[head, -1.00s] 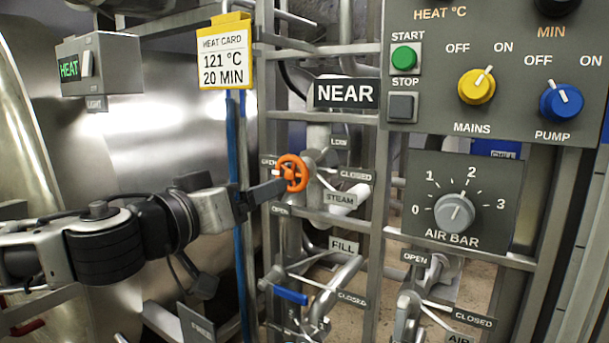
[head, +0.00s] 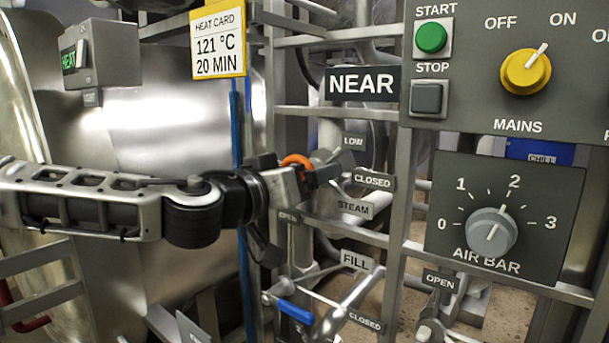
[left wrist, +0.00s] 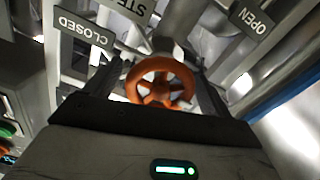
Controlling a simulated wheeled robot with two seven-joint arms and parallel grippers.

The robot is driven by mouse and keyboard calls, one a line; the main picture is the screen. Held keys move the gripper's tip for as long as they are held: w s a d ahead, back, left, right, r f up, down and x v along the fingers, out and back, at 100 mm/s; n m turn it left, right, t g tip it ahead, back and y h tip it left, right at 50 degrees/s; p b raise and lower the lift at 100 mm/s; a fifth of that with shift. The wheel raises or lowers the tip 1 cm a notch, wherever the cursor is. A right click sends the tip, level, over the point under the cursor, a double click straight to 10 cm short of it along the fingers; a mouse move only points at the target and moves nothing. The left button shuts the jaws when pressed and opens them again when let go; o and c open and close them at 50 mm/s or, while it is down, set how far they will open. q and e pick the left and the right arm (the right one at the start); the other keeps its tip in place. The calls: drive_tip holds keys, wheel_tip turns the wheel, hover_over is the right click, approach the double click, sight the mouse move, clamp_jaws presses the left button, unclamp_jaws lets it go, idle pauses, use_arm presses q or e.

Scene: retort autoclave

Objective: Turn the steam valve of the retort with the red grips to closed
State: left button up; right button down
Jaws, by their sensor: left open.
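The STEAM valve's orange handwheel (head: 297,160) is on the pipework under the NEAR sign in the head view. My left gripper (head: 307,176) is at the wheel and hides much of it. In the left wrist view the wheel (left wrist: 163,84) is between the two fingers of the open gripper (left wrist: 158,76), with gaps at the sides. A STEAM label (head: 354,207), a CLOSED label (head: 373,180) and a LOW label (head: 354,142) are near the valve. I cannot read the valve's setting clearly. A dark red bar (head: 22,324) shows at the lower left. My right gripper is not in view.
A grey pipe frame (head: 392,235) surrounds the valve. The FILL valve's blue lever (head: 295,311) is below. A control panel (head: 480,105) and the AIR BAR dial (head: 491,232) are to the right. The heat card (head: 218,45) hangs upper left.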

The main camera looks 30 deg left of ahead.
use_arm(q)
drive_tip(key=c, duration=1)
drive_tip(key=shift+o, duration=0.2)
